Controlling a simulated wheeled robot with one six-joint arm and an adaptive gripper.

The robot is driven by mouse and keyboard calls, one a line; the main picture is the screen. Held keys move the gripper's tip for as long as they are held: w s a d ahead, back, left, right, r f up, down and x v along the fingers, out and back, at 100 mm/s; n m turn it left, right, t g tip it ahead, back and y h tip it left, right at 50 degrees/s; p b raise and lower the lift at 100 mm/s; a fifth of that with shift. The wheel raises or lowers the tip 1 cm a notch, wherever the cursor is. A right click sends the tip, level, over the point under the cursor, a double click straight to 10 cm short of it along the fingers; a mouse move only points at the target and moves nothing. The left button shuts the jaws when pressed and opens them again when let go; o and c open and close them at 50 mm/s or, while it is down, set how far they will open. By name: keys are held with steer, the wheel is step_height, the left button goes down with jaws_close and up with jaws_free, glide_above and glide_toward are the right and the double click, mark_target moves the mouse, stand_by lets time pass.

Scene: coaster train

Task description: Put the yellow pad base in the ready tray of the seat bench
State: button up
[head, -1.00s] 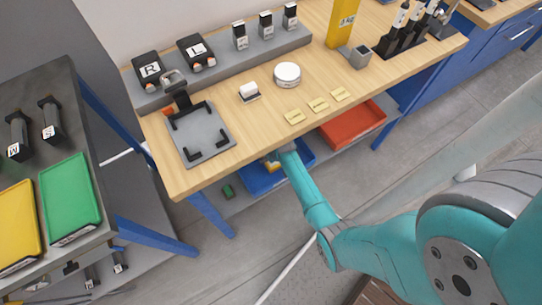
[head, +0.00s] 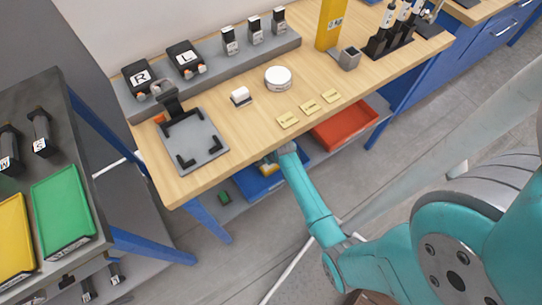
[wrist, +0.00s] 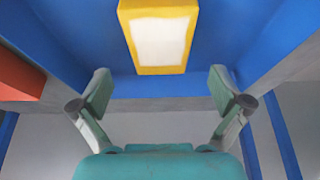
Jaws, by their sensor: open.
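A yellow block with a white face (wrist: 160,40), which looks like the yellow pad base, is in the blue tray (wrist: 45,35) in the wrist view. In the head view, only a small yellow part (head: 268,168) shows in the blue tray (head: 258,187) on the shelf under the bench. My gripper (wrist: 160,82) is open and empty, its fingers spread wide with the block ahead between them, not touching it. I cannot tell which tray is the ready tray.
A red tray (head: 345,124) stands to the right on the same shelf. The wooden bench top (head: 250,130) is above my gripper. A blue bench leg (head: 209,217) stands left of the blue tray. A small green item (head: 224,197) lies on the shelf.

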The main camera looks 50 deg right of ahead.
steer(key=shift+v, duration=2.7)
steer(key=s+a+r+n+t, duration=0.1)
steer(key=s+a+r+t, duration=0.35)
steer(key=s+a, duration=0.95)
steer(key=s+a+r+t, duration=0.2)
steer(key=s+r, duration=0.3)
steer(key=r, duration=0.4)
steer(key=s+a+r+n+t, duration=0.1)
steer(key=s+a+r+t, duration=0.1)
steer(key=s+r, duration=0.3)
steer(key=s+a+r+n+t+y, duration=0.1)
steer(key=s+r, duration=0.4)
steer(key=r, duration=0.8)
steer(key=shift+a+t, duration=0.55)
steer(key=shift+a, duration=0.15)
steer(key=shift+s, duration=0.1)
